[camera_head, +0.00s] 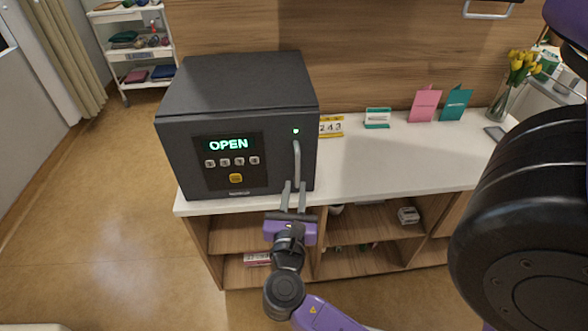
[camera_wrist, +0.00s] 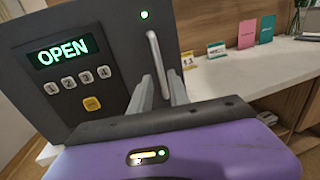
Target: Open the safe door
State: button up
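The dark grey safe (camera_head: 240,80) stands on the white counter, its door (camera_head: 275,170) looking closed and flush. Its display (camera_head: 228,144) reads OPEN in green, and a small light (camera_wrist: 144,15) glows above the handle. The upright silver handle (camera_head: 297,163) is at the door's right side; it also shows in the wrist view (camera_wrist: 157,60). My gripper (camera_head: 294,185) is open, its two fingers pointing at the handle's lower part. In the wrist view, the handle appears between the fingertips (camera_wrist: 160,84). I cannot tell whether the fingers touch it.
The counter (camera_head: 375,160) carries a yellow number block (camera_head: 331,126), small cards (camera_head: 377,117), (camera_head: 424,104), (camera_head: 456,103) and yellow tulips (camera_head: 521,66) to the right. Open shelves (camera_head: 350,262) lie below. A white trolley (camera_head: 128,50) stands at the back left. The floor left of the safe is clear.

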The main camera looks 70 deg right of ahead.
aim_at(297, 171)
jog(key=d, duration=0.2)
jog(key=w+d, duration=0.1)
jog(key=d, duration=0.4)
jog(key=shift+w+d+p, duration=0.2)
jog(key=shift+w+p, duration=0.05)
jog(key=shift+p, duration=0.05)
jog(key=shift+c, duration=0.2)
grip_shut()
dwell(1.0)
